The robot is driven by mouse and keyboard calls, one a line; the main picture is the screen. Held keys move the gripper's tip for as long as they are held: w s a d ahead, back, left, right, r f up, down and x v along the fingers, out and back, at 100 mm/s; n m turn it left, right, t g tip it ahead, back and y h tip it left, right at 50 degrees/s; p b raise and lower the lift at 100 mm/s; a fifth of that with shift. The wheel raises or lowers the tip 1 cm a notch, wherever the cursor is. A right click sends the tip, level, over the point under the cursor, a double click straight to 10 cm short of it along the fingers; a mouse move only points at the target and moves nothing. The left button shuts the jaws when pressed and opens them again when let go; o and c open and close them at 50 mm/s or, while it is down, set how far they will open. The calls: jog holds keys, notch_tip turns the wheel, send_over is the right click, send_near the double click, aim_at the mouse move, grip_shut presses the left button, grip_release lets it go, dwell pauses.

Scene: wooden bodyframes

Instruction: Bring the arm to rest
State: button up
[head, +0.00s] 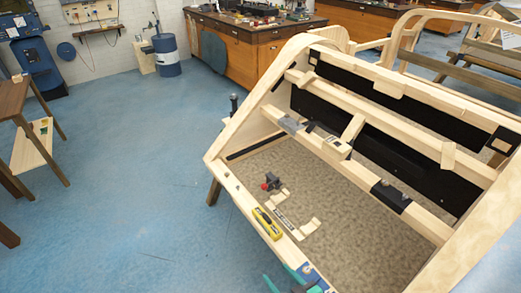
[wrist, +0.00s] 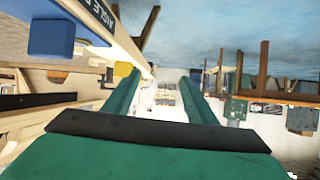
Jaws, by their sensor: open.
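My gripper (head: 284,280) shows at the bottom edge of the head view, by the near rail of the wooden bodyframe (head: 227,185). Only its teal parts show there. In the wrist view its two green fingers (wrist: 160,90) stand apart with nothing held between them. A pale rail of the frame with a dark lettered label (wrist: 97,12) passes close on the left of the fingers. A yellow object (wrist: 122,69) shows behind the left finger. The rest of my arm is mostly out of view.
A yellow tool (head: 267,223) lies on the near rail, and a red and black clamp (head: 271,183) is inside the frame. A workbench (head: 254,56), a blue drum (head: 167,60) and a wooden stand (head: 14,110) surround open blue floor (head: 130,150) on the left.

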jog(key=s+a+f+m+h, duration=0.1)
jog(key=s+f+m+h, duration=0.15)
jog(key=s, duration=0.55)
jog(key=s+f+m+h, duration=0.2)
jog(key=s+m+h, duration=0.15)
jog(key=s, duration=0.45)
jog(key=s+a+r+t, duration=0.2)
jog(key=s+r, duration=0.3)
jog(key=r, duration=0.3)
jog(key=s+a+r+t, duration=0.2)
jog(key=s+a+r, duration=0.1)
jog(key=s+r, duration=0.3)
jog(key=shift+r+h, duration=0.3)
jog(key=shift+r, duration=0.6)
